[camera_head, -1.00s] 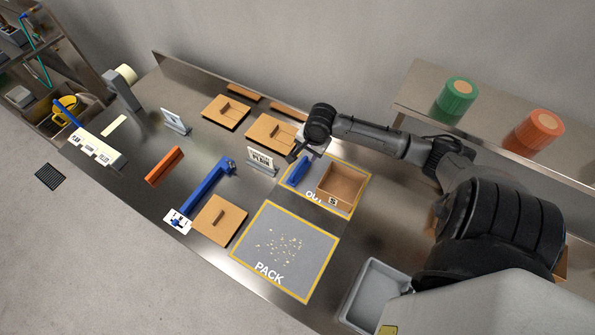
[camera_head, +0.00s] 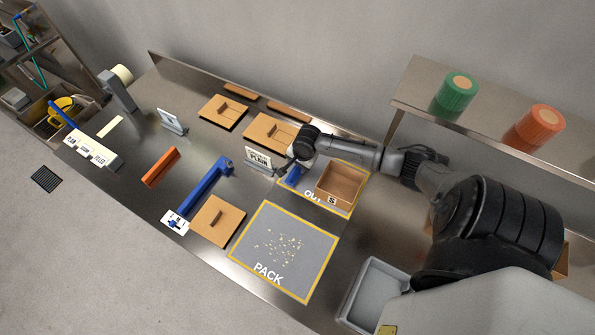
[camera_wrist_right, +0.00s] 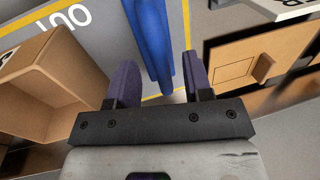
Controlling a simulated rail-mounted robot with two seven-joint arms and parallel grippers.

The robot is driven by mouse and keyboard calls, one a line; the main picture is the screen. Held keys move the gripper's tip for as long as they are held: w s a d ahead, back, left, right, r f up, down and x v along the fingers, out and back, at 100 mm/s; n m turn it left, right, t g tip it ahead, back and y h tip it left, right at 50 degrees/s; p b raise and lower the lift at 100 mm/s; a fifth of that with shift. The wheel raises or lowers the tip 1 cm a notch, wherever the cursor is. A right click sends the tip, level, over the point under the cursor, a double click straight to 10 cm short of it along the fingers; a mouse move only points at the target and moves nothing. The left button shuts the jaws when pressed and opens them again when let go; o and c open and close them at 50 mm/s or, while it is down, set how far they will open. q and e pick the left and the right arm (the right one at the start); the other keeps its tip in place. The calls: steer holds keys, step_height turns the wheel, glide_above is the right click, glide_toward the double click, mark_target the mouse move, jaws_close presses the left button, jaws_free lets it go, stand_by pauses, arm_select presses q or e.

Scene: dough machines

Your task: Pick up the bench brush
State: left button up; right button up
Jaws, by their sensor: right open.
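A blue, long, narrow object that I take to be the bench brush (camera_head: 293,178) lies on the grey OUT mat, left of an open cardboard box. My right gripper (camera_head: 289,167) is just above it and hides part of it in the head view. In the right wrist view the blue brush (camera_wrist_right: 152,45) runs from the top edge down to between the purple fingers of my open right gripper (camera_wrist_right: 160,82). The fingers stand apart on either side of it, with gaps showing; I cannot tell how far above it they are. My left gripper is not in view.
The open box (camera_head: 341,183) stands close to the brush on the OUT mat. A PLAIN sign (camera_head: 258,160) stands on the other side. The PACK mat (camera_head: 255,273) holds scattered crumbs. A grey bin (camera_head: 376,290) is at the front right. Flat cardboard pieces (camera_head: 223,112) lie behind.

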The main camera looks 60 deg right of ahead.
steer(key=shift+w+f, duration=0.25)
steer(key=shift+f, duration=0.9)
jaws_close()
